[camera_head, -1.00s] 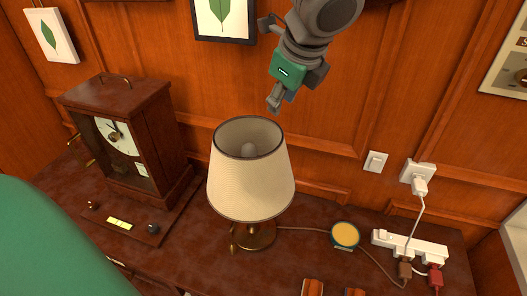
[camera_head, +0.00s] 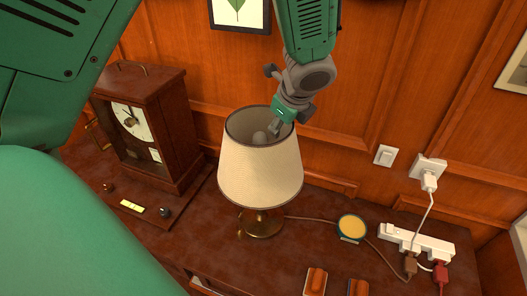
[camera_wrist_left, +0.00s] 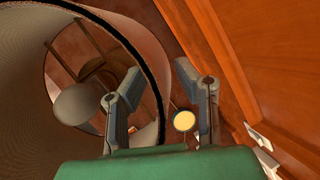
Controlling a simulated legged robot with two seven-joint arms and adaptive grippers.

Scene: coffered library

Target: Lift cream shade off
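The cream shade (camera_head: 258,176) sits upright on the lamp, above its brass base (camera_head: 262,225). Its dark-rimmed top is open, and a pale bulb (camera_head: 259,138) shows inside. My left gripper (camera_head: 279,131) points down at the right back of the top rim. In the left wrist view the gripper (camera_wrist_left: 158,72) is open, with the dark rim of the shade (camera_wrist_left: 28,75) passing between its fingers. One finger is inside the shade and the other outside; neither clearly presses on it. The bulb (camera_wrist_left: 76,104) is left of the inner finger. My right gripper is not in view.
A wooden clock (camera_head: 160,125) stands left of the lamp. A yellow-faced round object (camera_head: 352,227), a white power strip (camera_head: 417,240) and cords lie to the right. The panelled wall (camera_head: 365,70) is close behind. A wall switch (camera_head: 385,155) and a plugged outlet (camera_head: 429,168) are on it.

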